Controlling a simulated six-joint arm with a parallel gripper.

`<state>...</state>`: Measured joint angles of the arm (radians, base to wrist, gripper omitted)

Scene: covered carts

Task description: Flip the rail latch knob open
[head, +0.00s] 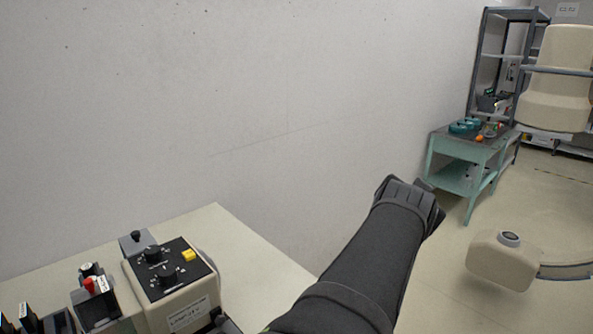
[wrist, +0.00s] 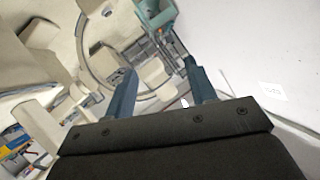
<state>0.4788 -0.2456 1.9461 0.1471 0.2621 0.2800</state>
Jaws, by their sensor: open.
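I cannot clearly make out which part is the rail latch knob. A small grey block with a dark knob (head: 137,237) stands on the pale table (head: 235,245) at the lower left in the head view, behind a beige control box (head: 172,285) with black dials and a yellow button. My dark-sleeved arm reaches up to the right, past the table. My gripper shows in the wrist view (wrist: 158,68) with its two blue-grey fingers apart and nothing held between them. In the head view the fingers are hidden by the wrist. My gripper is well away from the control box.
A device with a red button (head: 92,284) stands left of the control box. A beige rounded unit (head: 505,262) is at the right. A teal cart (head: 470,150) and a grey shelf rack (head: 487,50) stand farther back. A bare wall (head: 250,100) rises behind the table.

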